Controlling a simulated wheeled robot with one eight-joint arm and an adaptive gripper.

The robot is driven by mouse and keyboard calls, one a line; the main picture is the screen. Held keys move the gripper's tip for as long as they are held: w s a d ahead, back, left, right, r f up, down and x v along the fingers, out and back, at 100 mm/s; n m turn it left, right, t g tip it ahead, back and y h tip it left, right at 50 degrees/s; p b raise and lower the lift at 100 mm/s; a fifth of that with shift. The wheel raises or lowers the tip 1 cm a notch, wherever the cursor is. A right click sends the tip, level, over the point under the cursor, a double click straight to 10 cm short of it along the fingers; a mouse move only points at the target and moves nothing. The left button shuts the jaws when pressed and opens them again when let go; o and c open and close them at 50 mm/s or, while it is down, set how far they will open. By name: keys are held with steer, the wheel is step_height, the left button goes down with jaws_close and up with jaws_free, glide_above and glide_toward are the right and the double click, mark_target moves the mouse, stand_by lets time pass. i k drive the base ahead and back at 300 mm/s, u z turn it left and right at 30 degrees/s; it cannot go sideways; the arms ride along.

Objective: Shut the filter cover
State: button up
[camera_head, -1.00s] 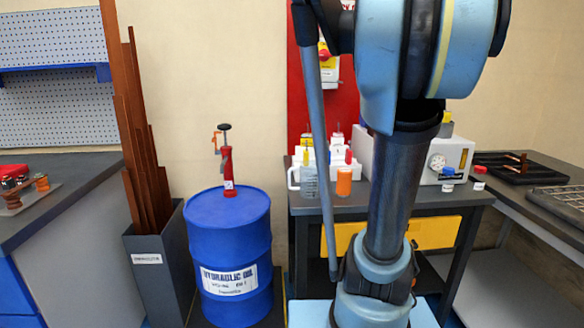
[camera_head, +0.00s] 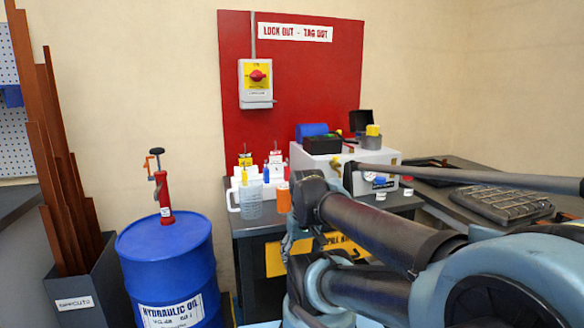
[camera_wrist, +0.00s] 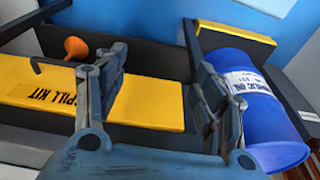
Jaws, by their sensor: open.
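In the head view, a dark lid (camera_head: 360,120), which looks like the filter cover, stands raised on top of the white power unit (camera_head: 378,159). A yellow filter element (camera_head: 373,130) sits in a grey cup (camera_head: 372,142) in front of it. In the wrist view my gripper (camera_wrist: 158,95) is open, with nothing between its two fingers. It points toward the yellow spill kit and the blue drum, and the lid is out of that view. In the head view my arm reaches in from the right, and I cannot make out the fingers.
The blue hydraulic oil drum (camera_head: 170,258) carries a red hand pump (camera_head: 162,195). White jugs and a clear beaker (camera_head: 250,198) stand on the bench's left. The yellow spill kit (camera_wrist: 120,93) and an orange funnel (camera_wrist: 76,47) are below. A side bench (camera_head: 500,190) holds a dark tray.

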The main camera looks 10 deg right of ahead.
mark_target(359, 119)
steer(key=u, duration=0.5)
steer(key=k, duration=1.1)
steer(key=z, duration=0.95)
steer(key=i, duration=1.2)
